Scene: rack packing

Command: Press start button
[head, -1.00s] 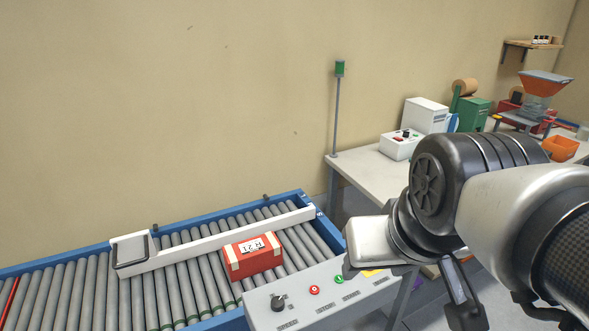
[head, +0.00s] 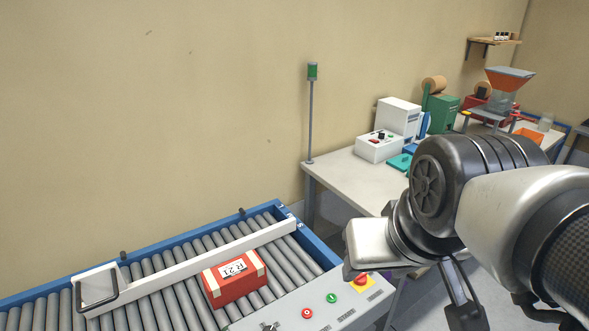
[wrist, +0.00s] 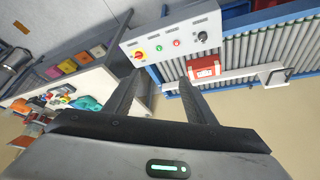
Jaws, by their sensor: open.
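A white control panel (head: 290,318) sits on the near side of the roller conveyor. It carries a green button (head: 331,297) with a light mark, a red button (head: 307,313), a red mushroom button on a yellow plate (head: 362,279) and a dark knob (head: 269,327). In the wrist view the green button (wrist: 159,47) lies between the red-on-yellow one and the plain red one. My gripper (wrist: 159,80) is open and empty, its two fingers pointing toward the panel, apart from it.
A red box with a white label (head: 234,278) lies on the conveyor rollers (head: 175,305) beside a white guide bar (head: 190,255). A bench (head: 350,175) with machines stands behind my arm. A green-topped light pole (head: 312,72) stands at the bench's left end.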

